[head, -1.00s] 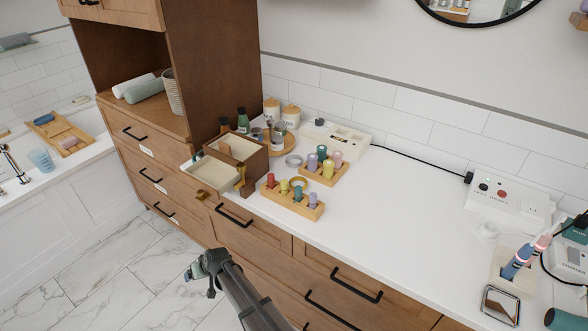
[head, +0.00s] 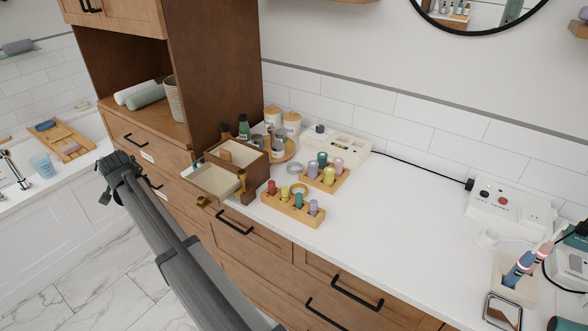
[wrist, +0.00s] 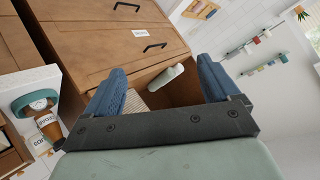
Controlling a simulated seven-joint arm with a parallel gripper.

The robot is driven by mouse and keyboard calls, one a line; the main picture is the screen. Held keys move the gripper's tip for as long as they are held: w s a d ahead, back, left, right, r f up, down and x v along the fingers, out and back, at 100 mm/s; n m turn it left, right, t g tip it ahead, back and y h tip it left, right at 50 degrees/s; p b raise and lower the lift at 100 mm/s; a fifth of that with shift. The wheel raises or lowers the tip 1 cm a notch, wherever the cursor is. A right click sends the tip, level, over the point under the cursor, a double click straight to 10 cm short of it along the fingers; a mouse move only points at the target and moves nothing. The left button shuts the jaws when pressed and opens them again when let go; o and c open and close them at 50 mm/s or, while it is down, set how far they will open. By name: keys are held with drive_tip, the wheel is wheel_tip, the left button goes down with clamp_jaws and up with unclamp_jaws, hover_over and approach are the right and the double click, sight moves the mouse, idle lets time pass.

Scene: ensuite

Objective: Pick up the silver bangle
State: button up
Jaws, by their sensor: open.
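The silver bangle (head: 293,166) lies flat on the white counter in the head view, behind the front peg block and to the right of the small wooden box. A gold bangle (head: 299,186) lies closer, between the two peg blocks. My gripper (head: 117,167) is raised at the left, in front of the cabinet drawers and well away from the bangle. In the wrist view its two blue fingers (wrist: 162,68) are spread apart with nothing between them. The silver bangle cannot be made out in the wrist view.
The wooden box (head: 251,183) has its drawer (head: 217,181) pulled out past the counter edge. Two peg blocks (head: 292,207) (head: 325,181) with coloured pegs flank the bangles. Bottles and jars (head: 292,123) stand behind. The counter's middle (head: 390,215) is clear.

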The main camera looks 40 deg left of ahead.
wheel_tip(320, 180, up, 3)
drive_tip(key=w, duration=0.2)
drive_tip(key=n+g+h, duration=0.3)
drive_tip(key=n+h, duration=0.6)
drive_tip(key=h, duration=0.2)
hover_over(295, 163)
drive_tip(key=s+d, duration=0.1)
drive_tip(key=s, duration=0.1)
drive_tip(key=f, duration=1.3)
drive_tip(key=shift+s+d+f, duration=0.1)
drive_tip(key=shift+d, duration=0.1)
drive_tip(key=c, duration=1.1)
